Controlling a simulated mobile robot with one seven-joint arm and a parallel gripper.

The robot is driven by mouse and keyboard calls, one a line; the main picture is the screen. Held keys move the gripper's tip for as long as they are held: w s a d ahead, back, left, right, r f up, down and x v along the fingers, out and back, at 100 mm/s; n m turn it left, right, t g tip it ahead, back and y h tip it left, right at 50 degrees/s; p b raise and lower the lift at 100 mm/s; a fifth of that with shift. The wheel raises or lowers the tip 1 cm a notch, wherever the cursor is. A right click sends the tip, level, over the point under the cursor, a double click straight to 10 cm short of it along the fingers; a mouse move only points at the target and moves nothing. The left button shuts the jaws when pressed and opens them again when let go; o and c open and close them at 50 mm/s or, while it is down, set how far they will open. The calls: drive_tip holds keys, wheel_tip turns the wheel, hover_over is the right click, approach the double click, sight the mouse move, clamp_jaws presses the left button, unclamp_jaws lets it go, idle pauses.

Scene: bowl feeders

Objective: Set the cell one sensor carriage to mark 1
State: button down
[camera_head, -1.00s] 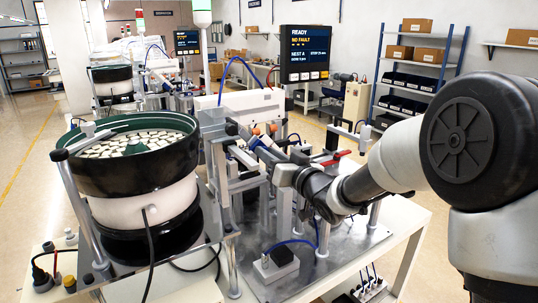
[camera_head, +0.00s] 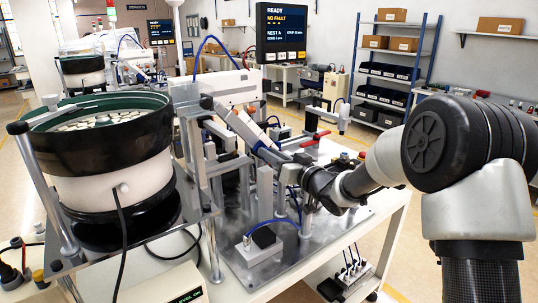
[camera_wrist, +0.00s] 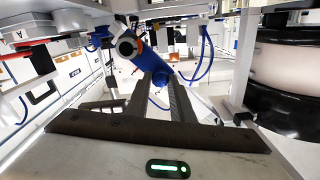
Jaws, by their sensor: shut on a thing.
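In the wrist view, my gripper (camera_wrist: 158,88) has its two dark fingers reaching up to a blue cylindrical part (camera_wrist: 148,58) with a round grey-and-white end and an orange edge. The fingertips are shut on this part, but the contact itself is partly hidden. I cannot tell for certain whether this is the sensor carriage, and no mark is readable. In the head view, my black wrist reaches in from the right over the metal base plate (camera_head: 237,268), and my fingertips cannot be made out among the fixtures.
A large black bowl feeder (camera_head: 100,150) with pale parts stands at left. Metal posts and brackets (camera_head: 195,130) crowd the plate beside my wrist. A screen (camera_head: 296,33) above reads READY, NO FAULT. A red-handled clamp (camera_head: 315,139) stands behind my forearm. Shelves with bins (camera_head: 385,95) are farther back.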

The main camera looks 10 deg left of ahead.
drive_tip(key=c, duration=1.5)
unclamp_jaws()
drive_tip(key=shift+w+d+f, duration=0.15)
drive_tip(key=shift+d+f, duration=0.1)
drive_tip(key=shift+f, duration=0.05)
drive_tip(key=shift+c, duration=0.2)
drive_tip(key=shift+a+r, duration=0.1)
drive_tip(key=v, duration=1.7)
drive_tip(key=shift+s, duration=0.3)
